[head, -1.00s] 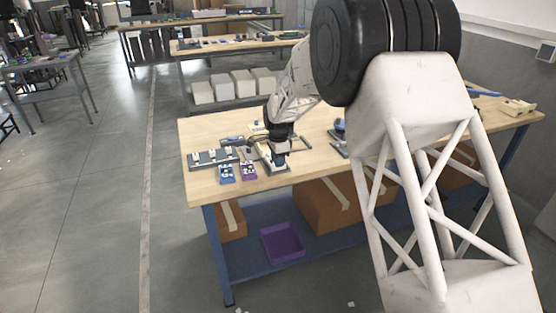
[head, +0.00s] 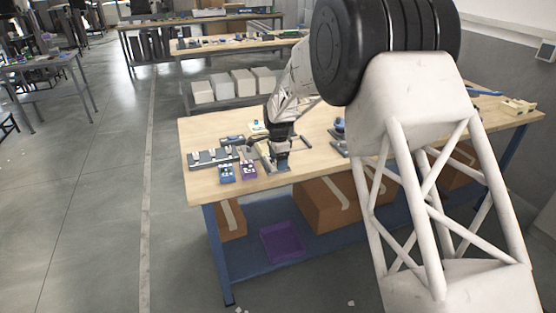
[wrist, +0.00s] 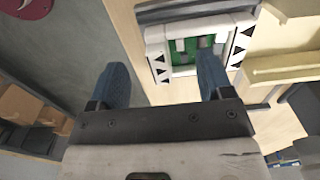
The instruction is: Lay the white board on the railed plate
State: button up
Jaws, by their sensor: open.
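My gripper (wrist: 165,68) is open, with two blue fingers apart in the wrist view. A white board (wrist: 158,50) with a green middle and black triangles on its sides lies just beyond the fingertips. The right finger overlaps it in the picture. Whether they touch, I cannot tell. A grey rail (wrist: 190,12), seemingly of the railed plate, runs along the board's far side. Whether the board lies flat on the plate is not clear. In the head view my gripper (head: 282,164) is low over the workbench, beside a dark rail (head: 266,163), and hides most of this spot.
Blue (head: 227,173) and purple (head: 249,170) devices and a grey strip with white pieces (head: 208,158) stand left of my gripper on the wooden bench (head: 205,188). A cream part (wrist: 285,65) is close at right in the wrist view. The bench's front edge is near.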

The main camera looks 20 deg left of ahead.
jog(key=shift+r, duration=0.2)
jog(key=shift+r, duration=2.8)
